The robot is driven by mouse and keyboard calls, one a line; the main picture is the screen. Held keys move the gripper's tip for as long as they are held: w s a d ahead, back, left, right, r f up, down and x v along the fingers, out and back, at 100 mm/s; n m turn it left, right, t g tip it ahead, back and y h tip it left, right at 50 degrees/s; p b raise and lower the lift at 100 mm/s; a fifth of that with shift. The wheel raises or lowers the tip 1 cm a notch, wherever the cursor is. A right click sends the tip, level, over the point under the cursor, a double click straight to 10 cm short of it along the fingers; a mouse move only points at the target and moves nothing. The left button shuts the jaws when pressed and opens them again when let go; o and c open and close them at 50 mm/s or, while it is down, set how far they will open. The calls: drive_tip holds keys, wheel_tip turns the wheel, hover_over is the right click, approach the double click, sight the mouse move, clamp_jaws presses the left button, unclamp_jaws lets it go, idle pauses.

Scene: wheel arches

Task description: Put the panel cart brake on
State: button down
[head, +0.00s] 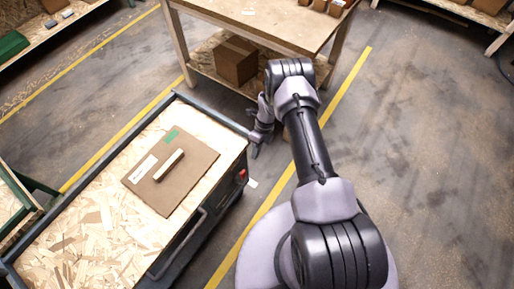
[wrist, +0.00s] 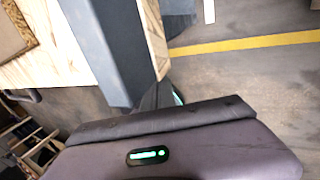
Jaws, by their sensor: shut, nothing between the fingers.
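The panel cart (head: 100,215) stands at the left, with a chipboard top and a dark frame. A brown panel with a white label and a small block (head: 168,165) lies on it. A small red part (head: 242,174) shows on the cart's side near its far right corner; I cannot tell whether it is the brake or how it is set. My gripper (head: 255,150) is shut and empty, pointing down just beside that corner. In the wrist view my gripper (wrist: 166,95) is mostly hidden behind its own housing, close to the cart's dark rail (wrist: 105,50). I cannot tell whether they touch.
A wooden table (head: 270,22) with a cardboard box (head: 236,60) on its lower shelf stands just beyond the cart. Yellow floor lines (head: 345,90) run past the cart. The floor at the right (head: 430,140) is clear. Shelves line the back.

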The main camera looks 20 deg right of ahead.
sight(241, 176)
drive_tip(key=s+a, duration=0.1)
drive_tip(key=s+a+f, duration=0.1)
drive_tip(key=s+a+f+b, duration=0.1)
drive_tip(key=a, duration=0.1)
drive_tip(key=shift+f, duration=0.25)
drive_tip(key=shift+a, duration=0.1)
